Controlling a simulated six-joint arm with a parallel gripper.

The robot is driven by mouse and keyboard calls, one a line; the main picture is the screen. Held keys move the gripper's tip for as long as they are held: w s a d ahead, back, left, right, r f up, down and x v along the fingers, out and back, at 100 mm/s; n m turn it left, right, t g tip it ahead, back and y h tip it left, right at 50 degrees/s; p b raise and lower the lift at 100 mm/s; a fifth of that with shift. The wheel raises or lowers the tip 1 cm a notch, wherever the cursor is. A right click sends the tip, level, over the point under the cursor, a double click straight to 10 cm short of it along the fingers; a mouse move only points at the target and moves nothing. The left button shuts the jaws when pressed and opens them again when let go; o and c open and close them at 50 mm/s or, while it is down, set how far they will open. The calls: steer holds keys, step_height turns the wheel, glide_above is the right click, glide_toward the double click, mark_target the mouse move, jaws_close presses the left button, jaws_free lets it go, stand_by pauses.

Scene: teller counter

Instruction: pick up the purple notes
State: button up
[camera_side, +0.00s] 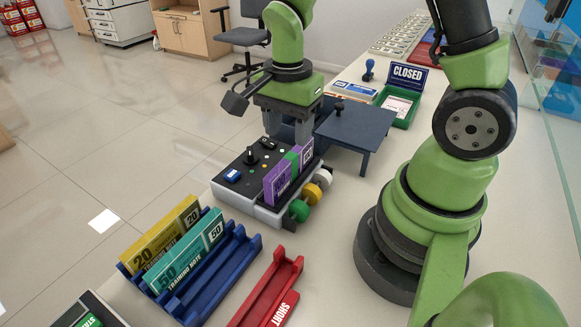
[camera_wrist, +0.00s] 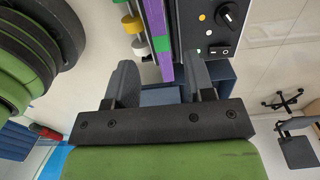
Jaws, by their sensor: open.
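The purple notes (camera_side: 279,184) stand on edge as a bundle with a green band, at the right side of a dark control panel unit (camera_side: 236,181). The purple edge also shows in the wrist view (camera_wrist: 152,16), running down from the top. My gripper (camera_side: 288,132) is open, behind the bundle in the side view and pointing down. In the wrist view the bundle's near end lies between the two fingers of my gripper (camera_wrist: 162,72) in the picture, with space on both sides. Whether the fingertips are level with the notes I cannot tell.
Green, yellow and white rollers (camera_side: 299,210) project beside the notes. A dark blue small table (camera_side: 354,128) stands close to my gripper. A blue rack (camera_side: 211,274) holds yellow notes (camera_side: 160,247) and teal notes (camera_side: 186,253). A red rack (camera_side: 268,292) is empty.

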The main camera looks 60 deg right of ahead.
mark_target(288, 158)
steer(key=shift+f, duration=4.4)
jaws_close()
